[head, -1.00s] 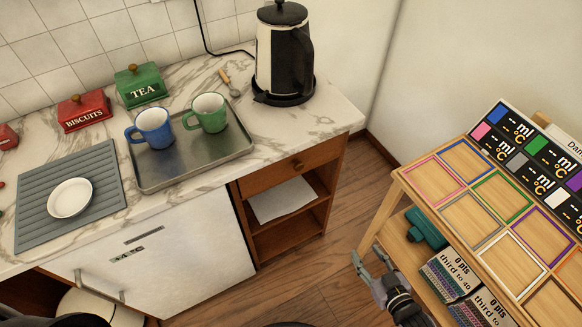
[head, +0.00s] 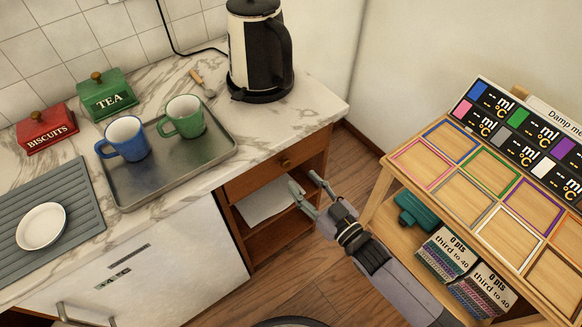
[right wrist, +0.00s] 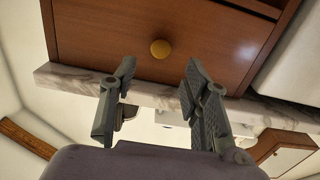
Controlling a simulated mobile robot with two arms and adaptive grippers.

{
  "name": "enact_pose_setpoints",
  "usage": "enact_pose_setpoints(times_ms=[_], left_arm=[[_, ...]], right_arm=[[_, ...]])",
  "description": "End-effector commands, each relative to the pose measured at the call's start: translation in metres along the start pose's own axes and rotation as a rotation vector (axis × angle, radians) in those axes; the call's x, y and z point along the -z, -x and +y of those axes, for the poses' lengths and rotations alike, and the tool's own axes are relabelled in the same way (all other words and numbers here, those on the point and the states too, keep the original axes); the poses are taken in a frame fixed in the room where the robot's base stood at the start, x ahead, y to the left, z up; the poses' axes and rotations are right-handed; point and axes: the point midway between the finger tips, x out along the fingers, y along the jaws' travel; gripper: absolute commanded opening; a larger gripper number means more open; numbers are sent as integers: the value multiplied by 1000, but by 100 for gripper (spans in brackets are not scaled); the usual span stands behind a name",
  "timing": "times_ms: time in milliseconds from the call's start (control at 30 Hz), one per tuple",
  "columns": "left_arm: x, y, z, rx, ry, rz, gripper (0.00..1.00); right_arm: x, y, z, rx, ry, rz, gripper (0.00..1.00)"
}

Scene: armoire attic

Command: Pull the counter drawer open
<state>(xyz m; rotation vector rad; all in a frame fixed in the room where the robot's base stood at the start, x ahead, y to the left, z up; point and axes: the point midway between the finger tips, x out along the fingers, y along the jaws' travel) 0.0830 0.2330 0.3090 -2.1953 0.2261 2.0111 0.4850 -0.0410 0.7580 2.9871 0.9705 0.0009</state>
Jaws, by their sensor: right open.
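The counter drawer (head: 262,178) is a brown wooden front under the marble top, at the top of an open shelf unit. It looks shut. Its small round knob (head: 284,162) shows in the head view, and the brass-coloured knob (right wrist: 161,49) also shows in the right wrist view, where the picture appears upside down. My right gripper (head: 304,182) is open and empty, in front of the drawer and apart from the knob. In the right wrist view its fingers (right wrist: 158,85) point toward the drawer front, with the knob between their lines. My left gripper is not in view.
A metal tray (head: 128,196) with a blue mug (head: 125,140) and a green mug (head: 183,117) stands on the counter. A black kettle (head: 258,55) stands above the drawer. A wooden rack (head: 395,165) stands close on the right.

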Motion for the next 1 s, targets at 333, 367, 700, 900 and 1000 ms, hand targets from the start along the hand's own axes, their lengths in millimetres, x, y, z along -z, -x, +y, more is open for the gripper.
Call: enact_pose_setpoints(times_ms=[333, 367, 700, 900, 1000], left_arm=[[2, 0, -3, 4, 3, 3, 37], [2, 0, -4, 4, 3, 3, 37], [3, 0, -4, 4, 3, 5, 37], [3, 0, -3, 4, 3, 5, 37], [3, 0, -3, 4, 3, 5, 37]], right_arm=[[0, -56, 0, 0, -2, 1, 43], [0, -58, 0, 0, -2, 1, 43], [0, -64, 0, 0, -1, -1, 43], [0, -63, 0, 0, -1, -1, 32], [0, -63, 0, 0, -1, -1, 26]])
